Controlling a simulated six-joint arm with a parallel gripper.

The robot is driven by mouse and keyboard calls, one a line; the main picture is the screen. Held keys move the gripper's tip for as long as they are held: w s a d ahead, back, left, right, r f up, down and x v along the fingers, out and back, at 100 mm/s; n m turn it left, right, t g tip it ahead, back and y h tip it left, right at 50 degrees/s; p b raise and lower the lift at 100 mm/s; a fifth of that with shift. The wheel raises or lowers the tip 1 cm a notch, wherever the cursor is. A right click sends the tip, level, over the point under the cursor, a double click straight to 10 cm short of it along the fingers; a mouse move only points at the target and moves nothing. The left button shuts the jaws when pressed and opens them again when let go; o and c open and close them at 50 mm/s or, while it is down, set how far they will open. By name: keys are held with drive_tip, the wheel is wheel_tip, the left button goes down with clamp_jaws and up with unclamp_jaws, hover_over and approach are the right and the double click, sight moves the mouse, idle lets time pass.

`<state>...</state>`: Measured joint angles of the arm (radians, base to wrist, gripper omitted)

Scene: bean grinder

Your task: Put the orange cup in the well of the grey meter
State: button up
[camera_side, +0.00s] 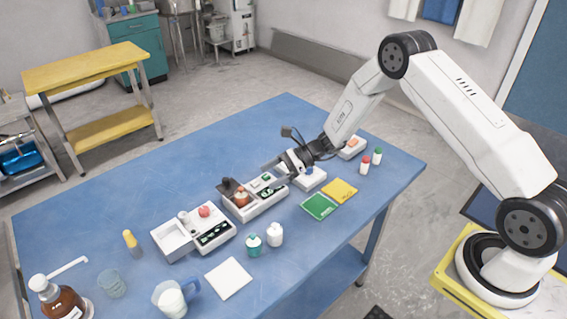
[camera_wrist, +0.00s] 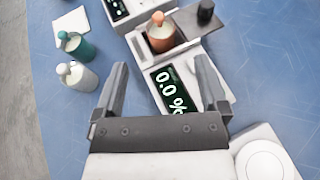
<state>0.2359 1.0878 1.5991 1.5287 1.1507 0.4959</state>
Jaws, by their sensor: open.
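The grey meter (camera_side: 262,207) stands mid-table with a lit display reading "0.0 %" in the wrist view (camera_wrist: 170,90). In the side view the cup (camera_side: 241,199) looks small beside a dark cover. My gripper (camera_wrist: 160,70) is open and empty, with its fingers either side of the display end of the meter and apart from the cup. In the side view my gripper (camera_side: 279,166) is near the meter's right end.
A dark cover with a black knob (camera_wrist: 205,12) is beside the cup. A white bottle (camera_side: 275,235) and teal bottle (camera_side: 254,246) stand in front. A white device (camera_side: 214,238) is left, a white box (camera_side: 310,181) right. The table's back left is clear.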

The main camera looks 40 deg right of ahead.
drive_tip(key=shift+v, duration=1.3)
drive_tip(key=s+d+r+n+g+h, duration=0.1)
drive_tip(key=s+r+n+h, duration=0.4)
drive_tip(key=s+n, duration=0.6)
drive_tip(key=s+d+r+n+g+h, duration=0.1)
drive_tip(key=s+r+n+h, duration=0.4)
drive_tip(key=s+n, duration=0.6)
drive_tip(key=shift+s+r+n+g+h, duration=0.3)
drive_tip(key=shift+s+h, duration=0.2)
drive_tip(key=shift+h, duration=0.7)
